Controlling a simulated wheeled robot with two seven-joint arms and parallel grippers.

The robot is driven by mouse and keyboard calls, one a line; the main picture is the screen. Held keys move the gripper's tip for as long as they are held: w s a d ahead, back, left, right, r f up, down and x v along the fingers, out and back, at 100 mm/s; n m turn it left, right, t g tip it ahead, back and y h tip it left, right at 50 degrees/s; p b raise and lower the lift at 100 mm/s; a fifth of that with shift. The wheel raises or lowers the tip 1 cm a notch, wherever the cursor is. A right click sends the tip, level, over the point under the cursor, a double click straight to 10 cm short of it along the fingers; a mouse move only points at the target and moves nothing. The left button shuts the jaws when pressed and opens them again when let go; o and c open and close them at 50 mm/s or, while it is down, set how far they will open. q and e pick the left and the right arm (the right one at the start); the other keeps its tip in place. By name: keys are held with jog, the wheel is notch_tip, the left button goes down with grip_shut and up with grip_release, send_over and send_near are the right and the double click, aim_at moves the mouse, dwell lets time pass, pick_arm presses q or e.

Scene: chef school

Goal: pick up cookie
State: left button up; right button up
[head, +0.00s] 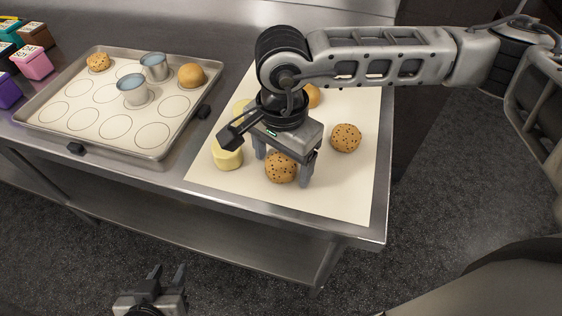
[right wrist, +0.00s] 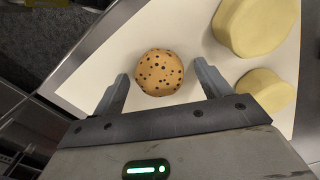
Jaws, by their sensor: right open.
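A round brown cookie with dark chips (head: 281,168) lies on the cream mat near the front edge of the table. It also shows in the right wrist view (right wrist: 159,72), between and just beyond the fingertips. My right gripper (head: 284,168) is open above and around this cookie, and it does not look closed on it. A second chip cookie (head: 346,138) lies to the right on the mat. A plain bun-like cookie (head: 312,96) is partly hidden behind my right arm. My left gripper (head: 168,280) is open and empty, low in front of the table.
Pale yellow cylinders (head: 227,154) stand close to the left of my right gripper. A baking tray (head: 150,153) at the left holds two blue-grey cups (head: 133,89), a chip cookie (head: 98,62) and a plain one (head: 191,76). Colored boxes (head: 33,62) stand at the far left.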

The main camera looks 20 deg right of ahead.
jog(key=c, duration=1.1)
jog(key=shift+o, duration=0.2)
